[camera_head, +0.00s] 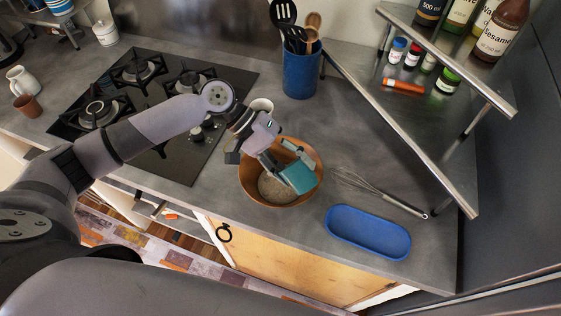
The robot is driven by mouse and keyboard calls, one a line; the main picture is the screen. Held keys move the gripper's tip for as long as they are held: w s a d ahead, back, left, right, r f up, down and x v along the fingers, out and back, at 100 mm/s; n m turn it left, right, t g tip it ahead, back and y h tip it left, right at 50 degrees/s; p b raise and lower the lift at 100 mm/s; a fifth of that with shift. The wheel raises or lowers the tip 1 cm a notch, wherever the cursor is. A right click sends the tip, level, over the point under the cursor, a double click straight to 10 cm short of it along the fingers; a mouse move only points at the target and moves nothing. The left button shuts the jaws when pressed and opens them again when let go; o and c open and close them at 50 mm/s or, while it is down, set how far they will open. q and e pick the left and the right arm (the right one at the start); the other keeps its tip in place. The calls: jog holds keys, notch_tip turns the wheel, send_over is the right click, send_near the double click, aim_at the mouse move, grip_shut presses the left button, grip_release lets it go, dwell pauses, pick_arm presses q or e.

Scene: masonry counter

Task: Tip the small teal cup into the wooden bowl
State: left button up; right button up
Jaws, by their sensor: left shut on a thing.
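The small teal cup (300,179) is held in my left gripper (283,166), which is shut on it. The cup is tilted over the right part of the wooden bowl (250,190). The bowl stands on the grey counter, with a pale, grainy-looking content at its bottom. The gripper and cup hide part of the bowl's inside and far rim. I cannot see the cup's inside or whether anything is coming out of it. My right gripper is not in view.
A whisk (385,195) and a blue oval dish (367,232) lie right of the bowl. A white cup (262,105) and a blue utensil holder (300,76) stand behind. A black hob (160,100) is left; a metal shelf (425,120) with bottles and jars is right.

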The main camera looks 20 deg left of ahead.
aim_at(304, 173)
pick_arm(q)
jog(key=shift+s+d+r+m+t+y+p, duration=0.15)
jog(key=shift+y+p, duration=0.3)
jog(key=shift+p, duration=0.8)
jog(key=shift+d+r+m+t+y+p, duration=0.1)
jog(key=shift+r+t+y+p, duration=0.3)
jog(key=shift+p, duration=0.8)
jog(key=shift+s+d+r+m+t+y+p, duration=0.15)
jog(key=shift+y+p, duration=0.4)
jog(key=shift+p, duration=0.7)
jog(key=shift+d+f+b, duration=0.15)
jog(key=shift+b, duration=0.25)
jog(key=shift+s+d+r+t+y, duration=0.25)
jog(key=shift+d+r+t+y, duration=0.05)
jog(key=shift+y, duration=0.4)
jog(key=shift+s+d+f+m+t+y, duration=0.15)
jog(key=shift+s+d+t+y, duration=0.05)
jog(key=shift+d+y, duration=0.15)
jog(key=shift+s+d+f+m+t+y, duration=0.15)
jog(key=shift+d+t+y, duration=0.05)
jog(key=shift+d+y, duration=0.15)
jog(key=shift+s+d+r+t+y, duration=0.4)
jog(key=shift+d+r+y, duration=0.1)
jog(key=shift+d, duration=0.1)
jog(key=shift+s+d+m+t+y, duration=0.2)
jog(key=shift+s+d+t+y, duration=0.3)
jog(key=shift+d+y, duration=0.3)
jog(key=shift+s+d+m+t+y, duration=0.2)
jog(key=shift+s+d+t+y, duration=0.3)
jog(key=shift+y, duration=0.5)
